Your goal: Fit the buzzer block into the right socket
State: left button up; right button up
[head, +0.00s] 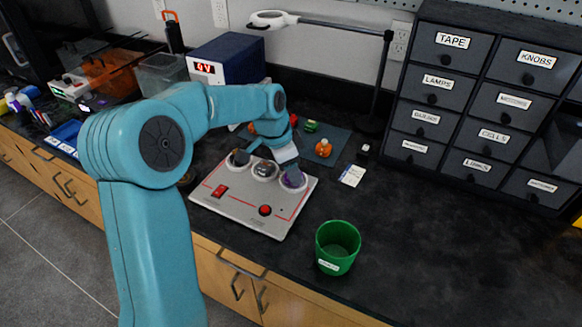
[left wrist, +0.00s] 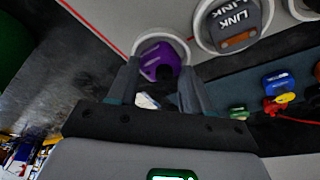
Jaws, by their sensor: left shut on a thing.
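The grey board (head: 225,205) lies on the dark bench with a row of white ring sockets. A purple block (head: 293,181), likely the buzzer block, is at the right socket, under my left gripper (head: 288,165). In the left wrist view the purple block (left wrist: 160,62) shows inside the white ring of the socket (left wrist: 185,48), between the fingers of my left gripper (left wrist: 158,82), which is shut on it. I cannot tell how deep it sits. A dark LINK block (left wrist: 236,22) is in the neighbouring middle socket. My right gripper is not in view.
A green cup (head: 338,245) stands right of the board. Behind are a mat (head: 340,135) with an orange block (head: 323,149) and a green block (head: 311,126), and a white card (head: 352,175). A blue supply (head: 225,62) and drawers (head: 480,100) stand at the back. The front right bench is clear.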

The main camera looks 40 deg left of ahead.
pick_arm(q)
jog(key=shift+f, duration=0.15)
jog(key=o, duration=0.7)
jog(key=p+v, duration=0.7)
jog(key=v, duration=0.4)
jog(key=shift+s, duration=0.1)
dwell(0.5)
